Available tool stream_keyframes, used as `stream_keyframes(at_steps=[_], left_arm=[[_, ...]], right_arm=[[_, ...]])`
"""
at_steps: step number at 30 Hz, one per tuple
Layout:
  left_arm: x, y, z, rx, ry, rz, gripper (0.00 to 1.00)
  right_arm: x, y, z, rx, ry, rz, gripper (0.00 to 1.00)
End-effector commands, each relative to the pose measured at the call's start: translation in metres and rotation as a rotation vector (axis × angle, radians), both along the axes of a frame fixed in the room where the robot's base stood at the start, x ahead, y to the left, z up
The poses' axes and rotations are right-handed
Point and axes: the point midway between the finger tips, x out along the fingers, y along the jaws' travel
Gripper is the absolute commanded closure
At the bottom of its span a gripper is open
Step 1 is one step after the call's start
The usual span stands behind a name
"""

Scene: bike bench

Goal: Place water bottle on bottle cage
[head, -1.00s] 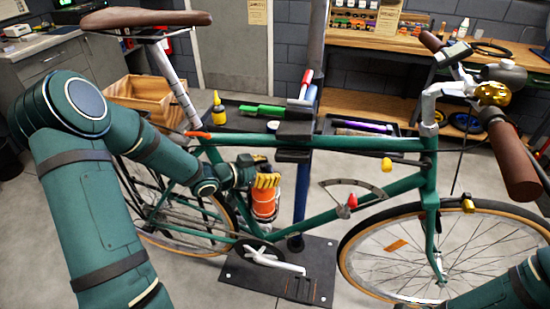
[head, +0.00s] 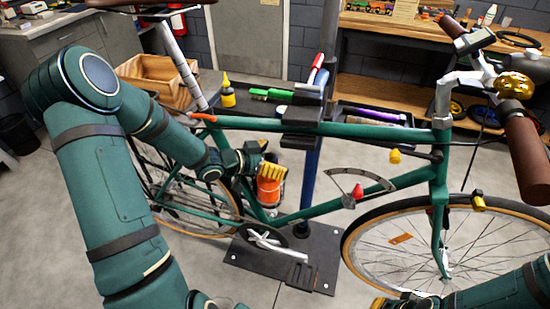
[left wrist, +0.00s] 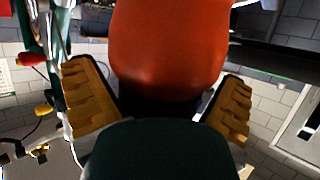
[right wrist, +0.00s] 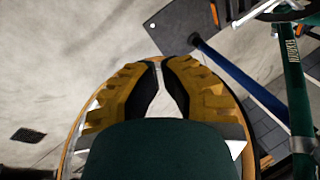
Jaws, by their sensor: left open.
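The orange water bottle (head: 267,190) stands at the green bike frame (head: 330,206), low in the main triangle near the seat tube. The bottle cage cannot be made out clearly behind the bottle and my gripper. My left gripper (head: 272,171) is at the upper part of the bottle. In the left wrist view the orange bottle (left wrist: 167,50) lies between the spread yellow fingers (left wrist: 160,103), with gaps at the sides. My right gripper (right wrist: 161,66) is shut and empty, its fingertips together, low near the front wheel; its yellow tip shows at the bottom of the head view (head: 380,302).
The repair stand post (head: 312,165) holds the top tube. A tool tray (head: 375,118) with tools is behind it. The front wheel (head: 455,250) and handlebar grip (head: 527,160) are at the right. A wooden crate (head: 160,78) and workbench stand behind.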

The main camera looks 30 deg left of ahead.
Motion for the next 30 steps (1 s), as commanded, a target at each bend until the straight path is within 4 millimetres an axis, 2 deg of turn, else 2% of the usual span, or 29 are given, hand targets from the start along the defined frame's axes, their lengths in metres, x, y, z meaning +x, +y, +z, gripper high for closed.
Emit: stream_keyframes(at_steps=[5,18,24,30], left_arm=[[-0.013,0.009,0.007,0.002,0.000,0.002,0.03],[-0.080,0.049,0.036,0.000,0.001,0.002,0.03],[-0.094,0.058,0.040,0.000,0.000,0.001,0.03],[-0.097,0.059,0.040,0.000,0.000,0.000,0.03]], right_arm=[[-0.001,0.000,0.007,0.000,0.002,0.000,1.00],[-0.006,0.001,0.032,0.003,0.014,0.004,1.00],[-0.007,0.001,0.036,0.003,0.017,0.003,1.00],[-0.007,0.001,0.036,0.004,0.018,0.004,1.00]])
